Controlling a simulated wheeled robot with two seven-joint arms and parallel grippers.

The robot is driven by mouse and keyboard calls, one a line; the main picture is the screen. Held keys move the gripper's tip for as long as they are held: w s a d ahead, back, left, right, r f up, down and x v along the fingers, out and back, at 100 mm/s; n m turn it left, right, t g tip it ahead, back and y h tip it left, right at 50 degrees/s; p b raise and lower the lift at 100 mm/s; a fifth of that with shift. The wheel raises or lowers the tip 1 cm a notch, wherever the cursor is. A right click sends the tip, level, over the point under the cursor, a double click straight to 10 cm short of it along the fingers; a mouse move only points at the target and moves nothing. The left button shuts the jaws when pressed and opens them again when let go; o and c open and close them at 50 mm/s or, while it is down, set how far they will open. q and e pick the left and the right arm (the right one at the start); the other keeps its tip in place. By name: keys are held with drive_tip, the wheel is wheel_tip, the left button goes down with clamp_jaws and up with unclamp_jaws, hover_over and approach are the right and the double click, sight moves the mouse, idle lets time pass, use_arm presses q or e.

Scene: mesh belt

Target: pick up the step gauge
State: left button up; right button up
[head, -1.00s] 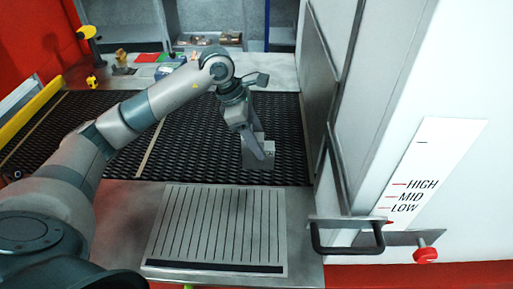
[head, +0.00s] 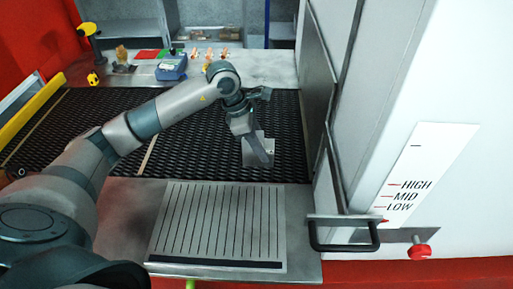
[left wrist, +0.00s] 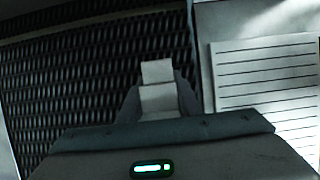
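The step gauge (head: 248,158) is a small light-grey block on the dark mesh belt, near the belt's front edge. In the left wrist view its pale stepped faces (left wrist: 157,72) show between my fingers. My left gripper (head: 263,160) points down at the gauge, and a finger covers part of it in the head view. In the left wrist view the fingers (left wrist: 158,95) stand on either side of the gauge, with no clear gap. Whether they press on it I cannot tell. The gauge appears to be at belt level. My right gripper is not in view.
A slotted metal plate (head: 217,222) lies in front of the belt (head: 205,160). A white cabinet with a black handle (head: 343,247) bounds the right side. A blue box (head: 172,68) and several small items stand on the back ledge. A yellow rail (head: 32,107) runs at left.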

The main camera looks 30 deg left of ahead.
sight(261, 134)
use_arm(q)
clamp_jaws()
drive_tip(key=shift+r, duration=0.15)
